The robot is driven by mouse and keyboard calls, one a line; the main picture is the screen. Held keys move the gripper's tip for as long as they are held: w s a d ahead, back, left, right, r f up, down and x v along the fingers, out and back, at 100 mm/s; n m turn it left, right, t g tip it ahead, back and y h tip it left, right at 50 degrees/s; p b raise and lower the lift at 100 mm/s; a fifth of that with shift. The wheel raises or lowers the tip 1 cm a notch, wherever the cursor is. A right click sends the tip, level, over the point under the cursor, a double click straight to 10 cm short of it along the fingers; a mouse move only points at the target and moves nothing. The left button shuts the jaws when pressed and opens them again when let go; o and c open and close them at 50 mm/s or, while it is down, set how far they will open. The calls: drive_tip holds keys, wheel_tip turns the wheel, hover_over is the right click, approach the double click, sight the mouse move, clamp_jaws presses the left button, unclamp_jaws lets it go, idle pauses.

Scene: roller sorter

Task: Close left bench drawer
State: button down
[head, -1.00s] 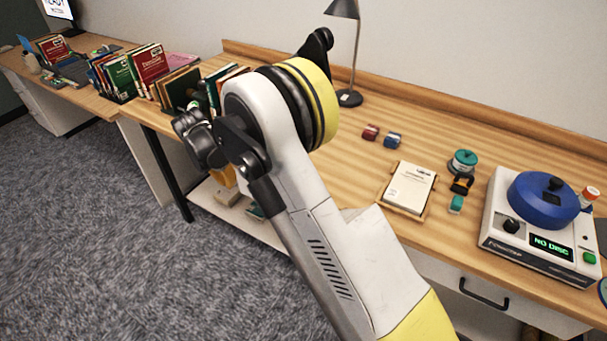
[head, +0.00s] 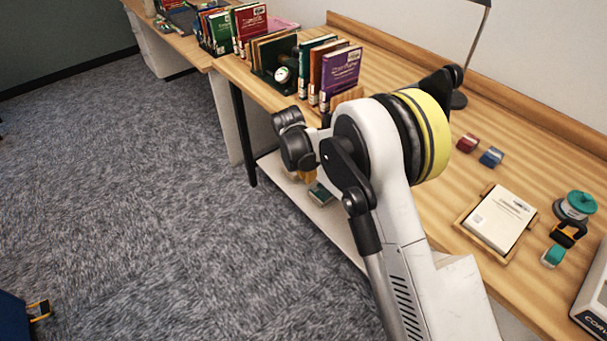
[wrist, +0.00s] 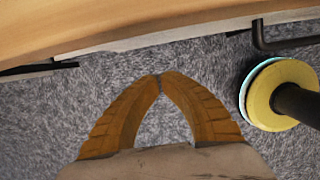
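My gripper (wrist: 158,78) shows in the wrist view with its two brown ribbed fingers meeting at the tips. It is shut with nothing visible between them, over the grey carpet. A black bar handle (wrist: 288,44) is at the upper right of the wrist view, below the wooden bench edge (wrist: 130,22). The fingertips are left of the handle and apart from it. I cannot tell which drawer it belongs to or how far that drawer is out.
Open carpet (head: 130,220) lies to the left.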

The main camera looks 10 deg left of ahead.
drive_tip(key=shift+w+d+r+b, duration=0.15)
drive_tip(key=shift+w+d+b, duration=0.3)
drive_tip(key=shift+w+d, duration=0.8)
drive_tip(key=shift+w+a, duration=0.1)
drive_tip(key=shift+w+d+r, duration=0.1)
drive_tip(key=shift+w+d, duration=0.55)
drive_tip(key=shift+w, duration=0.25)
